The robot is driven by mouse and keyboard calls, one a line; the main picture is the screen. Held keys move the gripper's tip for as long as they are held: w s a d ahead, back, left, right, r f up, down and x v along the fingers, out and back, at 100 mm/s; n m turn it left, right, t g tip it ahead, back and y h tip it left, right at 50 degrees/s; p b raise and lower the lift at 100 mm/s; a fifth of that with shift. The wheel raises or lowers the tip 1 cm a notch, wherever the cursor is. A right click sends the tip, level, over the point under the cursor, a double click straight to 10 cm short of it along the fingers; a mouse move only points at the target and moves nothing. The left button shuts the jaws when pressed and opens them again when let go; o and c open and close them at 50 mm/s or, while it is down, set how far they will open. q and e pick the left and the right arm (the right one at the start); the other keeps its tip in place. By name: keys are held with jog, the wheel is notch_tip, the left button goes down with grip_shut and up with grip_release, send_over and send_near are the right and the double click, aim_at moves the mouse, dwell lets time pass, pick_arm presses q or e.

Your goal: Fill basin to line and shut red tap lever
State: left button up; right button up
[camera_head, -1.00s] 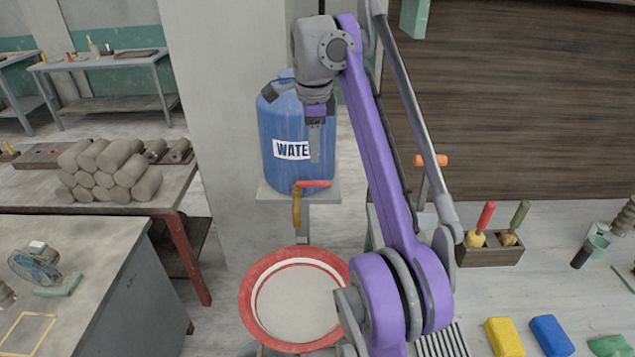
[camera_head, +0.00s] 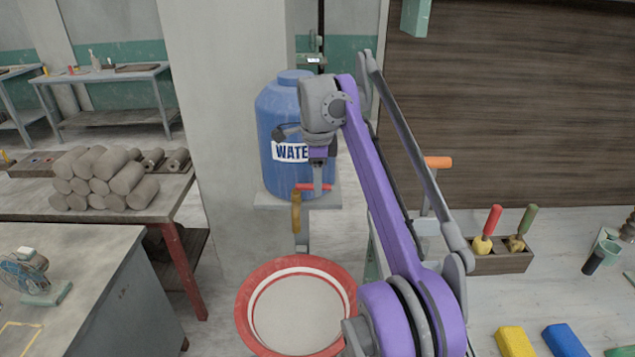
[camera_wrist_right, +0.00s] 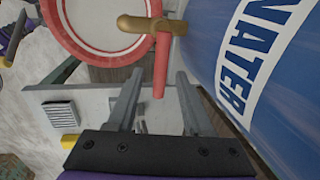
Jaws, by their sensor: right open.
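The blue water barrel (camera_head: 273,120) stands on a ledge, its WATER label facing out. Its brass tap (camera_head: 296,215) has a red lever (camera_head: 311,187) pointing right. My right gripper (camera_head: 318,191) is open at the lever. In the right wrist view the lever (camera_wrist_right: 161,70) lies between the two separated fingertips (camera_wrist_right: 157,82), and I cannot tell whether either touches it. The basin (camera_head: 257,287) has a red rim and a pale ring inside, below the tap. Its water level and any stream are unclear. The basin rim also shows in the wrist view (camera_wrist_right: 60,30). My left gripper is not visible.
A concrete pillar (camera_head: 215,130) stands behind and left of the barrel. Clay rolls (camera_head: 95,180) are stacked on a left table. On the right worktop, a wooden tool holder (camera_head: 505,262) and yellow (camera_head: 515,341) and blue (camera_head: 562,340) blocks lie near my arm.

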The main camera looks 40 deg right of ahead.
grip_shut()
dwell(1.4)
